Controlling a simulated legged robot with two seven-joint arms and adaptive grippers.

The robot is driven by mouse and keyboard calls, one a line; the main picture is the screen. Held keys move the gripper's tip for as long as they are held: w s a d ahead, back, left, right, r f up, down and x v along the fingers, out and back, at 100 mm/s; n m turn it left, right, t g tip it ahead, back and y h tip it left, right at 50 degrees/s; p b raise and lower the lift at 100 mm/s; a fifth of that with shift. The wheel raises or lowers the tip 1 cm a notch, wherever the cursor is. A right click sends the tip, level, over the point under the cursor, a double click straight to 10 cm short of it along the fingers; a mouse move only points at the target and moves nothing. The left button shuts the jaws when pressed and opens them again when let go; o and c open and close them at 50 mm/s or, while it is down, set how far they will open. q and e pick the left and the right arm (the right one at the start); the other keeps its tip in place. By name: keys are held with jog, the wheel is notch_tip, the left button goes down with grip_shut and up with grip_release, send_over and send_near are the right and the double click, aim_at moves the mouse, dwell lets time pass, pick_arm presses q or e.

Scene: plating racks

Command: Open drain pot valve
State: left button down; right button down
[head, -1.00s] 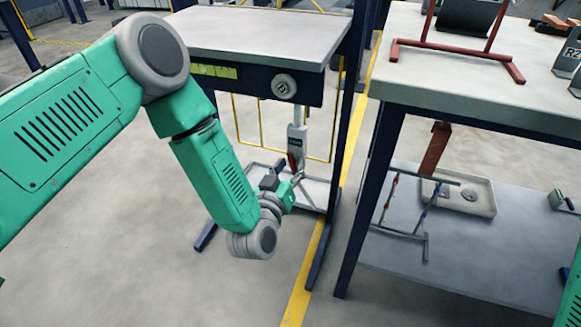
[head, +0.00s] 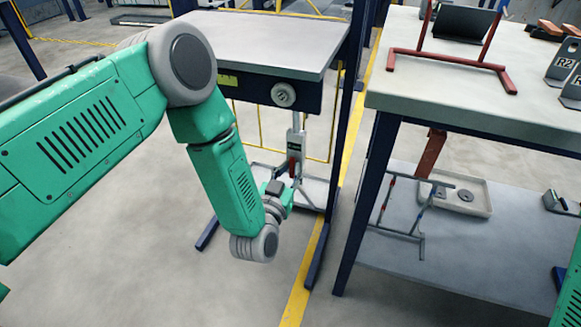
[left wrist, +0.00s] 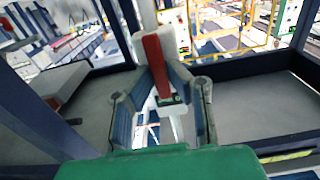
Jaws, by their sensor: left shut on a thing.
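The drain pot (head: 301,147) is a pale upright body with a dark green label, hanging below the front of the table with the round knob. Its red valve handle (head: 293,165) shows low on its front. In the left wrist view the red handle (left wrist: 156,58) stands nearly upright between my fingers. My left gripper (head: 294,186) is at the handle's lower end, shut on it; its fingertips (left wrist: 160,82) also close in on the handle in the left wrist view. The fingers partly hide the valve. My right gripper is not in view.
A pale tray (head: 314,190) lies below the pot. The table top (head: 265,40) overhangs it, with a round knob (head: 283,95) on its front. A workbench (head: 440,100) with a lower shelf (head: 455,255) stands at right. The floor in front is clear.

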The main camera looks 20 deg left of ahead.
pick_arm(q)
jog(key=c, duration=1.6)
grip_release()
jog(key=shift+o, duration=0.2)
jog(key=shift+s, duration=0.15)
jog(key=s, duration=1.1)
jog(key=shift+s+a, duration=0.15)
jog(key=shift+s, duration=0.2)
